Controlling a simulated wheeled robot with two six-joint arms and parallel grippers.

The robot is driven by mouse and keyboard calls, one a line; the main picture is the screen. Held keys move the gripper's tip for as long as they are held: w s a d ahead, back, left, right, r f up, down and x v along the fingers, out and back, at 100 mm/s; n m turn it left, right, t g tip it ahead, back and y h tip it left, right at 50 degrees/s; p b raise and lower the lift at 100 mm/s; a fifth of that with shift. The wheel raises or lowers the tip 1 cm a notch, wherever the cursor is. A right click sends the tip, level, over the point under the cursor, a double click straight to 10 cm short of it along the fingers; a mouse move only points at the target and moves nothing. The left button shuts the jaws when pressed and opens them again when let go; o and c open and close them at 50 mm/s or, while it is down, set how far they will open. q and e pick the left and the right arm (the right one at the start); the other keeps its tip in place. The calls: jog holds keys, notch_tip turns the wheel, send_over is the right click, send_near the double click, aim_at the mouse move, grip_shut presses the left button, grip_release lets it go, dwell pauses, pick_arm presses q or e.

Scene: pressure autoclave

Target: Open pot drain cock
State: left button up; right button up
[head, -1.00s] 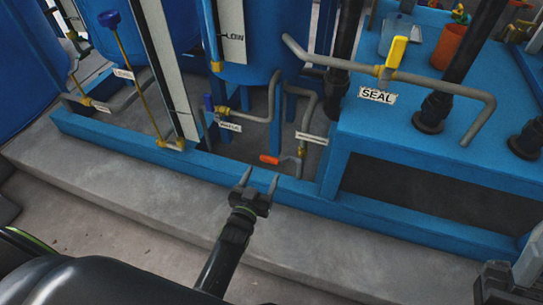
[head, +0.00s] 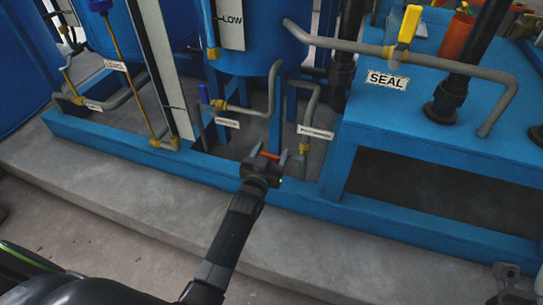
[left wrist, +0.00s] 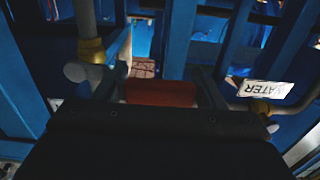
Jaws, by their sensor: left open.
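The pot drain cock has a red-orange handle (head: 269,155) on a short grey pipe with a brass fitting (head: 303,149), low inside the blue frame. A white label (head: 315,132), too small to read surely, hangs above it. My left gripper (head: 266,154) is open, with its fingers on either side of the handle. In the left wrist view the red handle (left wrist: 160,93) lies crosswise between the two fingertips (left wrist: 162,88). Whether the fingers touch it cannot be told. A dark part of my right arm (head: 510,285) shows at the lower right corner; its jaws are not clear.
A yellow-handled valve (head: 409,24) with a SEAL label (head: 387,79) stands above right. The blue frame rail (head: 110,145) and concrete kerb (head: 100,185) run in front. In the wrist view a WATER label (left wrist: 266,88) shows.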

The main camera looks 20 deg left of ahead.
pick_arm(q)
jog(key=shift+c, duration=0.3)
jog(key=c, duration=1.1)
jog(key=shift+o, duration=0.2)
